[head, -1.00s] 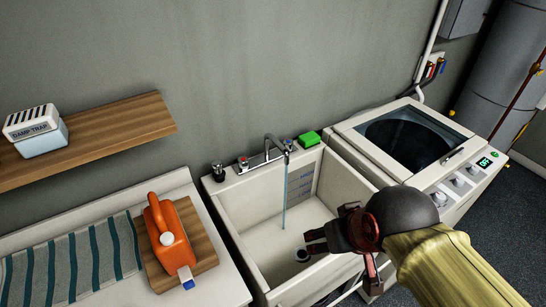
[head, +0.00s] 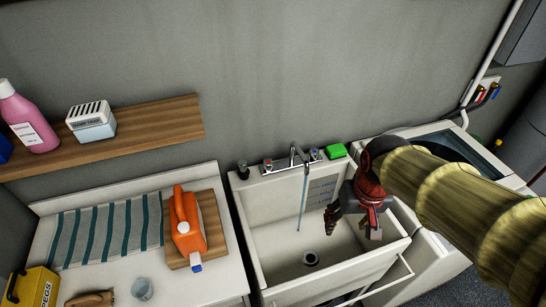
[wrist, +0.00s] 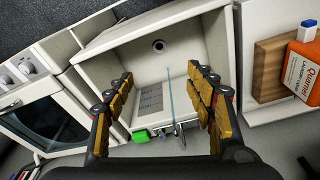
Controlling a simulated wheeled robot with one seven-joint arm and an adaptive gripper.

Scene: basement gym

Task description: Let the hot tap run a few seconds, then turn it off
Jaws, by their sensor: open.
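The chrome tap (head: 297,154) stands on the back ledge of the white utility sink (head: 384,256). It has a red-marked handle (head: 267,165) on the left and a blue-marked handle (head: 314,154) on the right. A thin stream of water (head: 303,200) runs from the spout into the basin. My gripper (head: 354,226) is open and empty above the right side of the basin, to the right of the stream and apart from the tap. In the wrist view the tap (wrist: 178,129) lies between and below my gripper's spread fingers (wrist: 160,76); its handles are partly hidden there.
A green sponge (head: 336,150) lies on the sink's back right corner. A washing machine (head: 450,143) stands to the right. On the left counter are an orange detergent jug (head: 187,225) on a wooden board and a striped cloth. A wooden shelf (head: 150,128) hangs above.

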